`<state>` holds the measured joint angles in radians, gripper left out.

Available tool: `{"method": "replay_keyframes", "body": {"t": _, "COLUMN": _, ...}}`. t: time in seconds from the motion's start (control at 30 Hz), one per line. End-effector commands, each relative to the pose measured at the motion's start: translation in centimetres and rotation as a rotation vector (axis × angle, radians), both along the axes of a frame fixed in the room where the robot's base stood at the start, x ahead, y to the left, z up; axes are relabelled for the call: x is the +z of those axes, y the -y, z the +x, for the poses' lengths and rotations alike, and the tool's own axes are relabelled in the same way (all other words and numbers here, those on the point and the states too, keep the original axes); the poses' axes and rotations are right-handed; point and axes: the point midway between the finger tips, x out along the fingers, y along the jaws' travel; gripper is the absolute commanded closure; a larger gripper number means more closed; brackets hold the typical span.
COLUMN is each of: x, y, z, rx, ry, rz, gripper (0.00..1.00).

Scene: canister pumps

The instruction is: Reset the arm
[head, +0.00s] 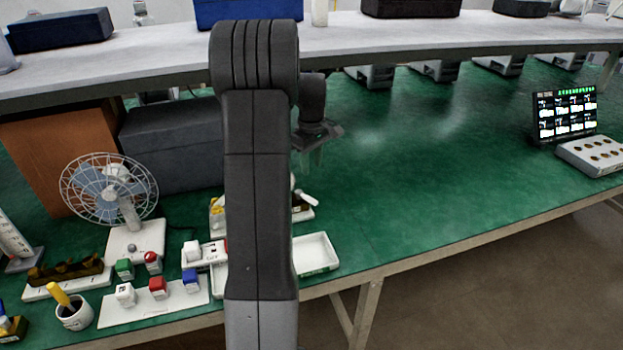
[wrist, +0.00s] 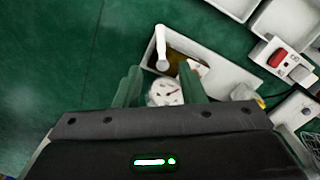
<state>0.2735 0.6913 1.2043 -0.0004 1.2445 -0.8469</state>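My arm rises through the middle of the head view, and my gripper (head: 312,158) hangs from it, fingers down, above the green table. In the wrist view my gripper (wrist: 160,76) shows two fingers standing apart. A round white dial gauge (wrist: 165,92) appears between them, seemingly lower down and not gripped. The gauge is next to a white tray (wrist: 222,70) with a white-handled part (wrist: 161,47) in it. In the head view my arm hides part of that area.
A fan (head: 110,190), stamps on a white board (head: 150,308) and a mug (head: 74,312) stand at left. An empty white tray (head: 318,254) lies near the front edge. A raised shelf (head: 400,40) runs behind. The green table (head: 430,170) is clear right of my arm, up to a monitor (head: 565,112).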

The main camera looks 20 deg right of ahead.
Motion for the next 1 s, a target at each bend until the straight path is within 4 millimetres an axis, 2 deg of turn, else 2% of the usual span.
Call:
{"method": "replay_keyframes", "body": {"t": 0.1, "x": 1.4, "y": 0.0, "z": 0.0, "rx": 0.0, "ry": 0.001, "rz": 0.0, "gripper": 0.64}}
{"method": "replay_keyframes", "body": {"t": 0.2, "x": 1.9, "y": 0.0, "z": 0.0, "rx": 0.0, "ry": 0.001, "rz": 0.0, "gripper": 0.64}}
{"method": "replay_keyframes", "body": {"t": 0.6, "x": 1.8, "y": 0.0, "z": 0.0, "rx": 0.0, "ry": 0.0, "rz": 0.0, "gripper": 0.64}}
{"method": "replay_keyframes", "body": {"t": 0.77, "x": 0.3, "y": 0.0, "z": 0.0, "rx": 0.0, "ry": -0.003, "rz": 0.001, "gripper": 0.64}}
{"method": "replay_keyframes", "body": {"t": 1.0, "x": -4.2, "y": 0.0, "z": -0.1, "rx": 0.0, "ry": -0.005, "rz": 0.002, "gripper": 0.64}}
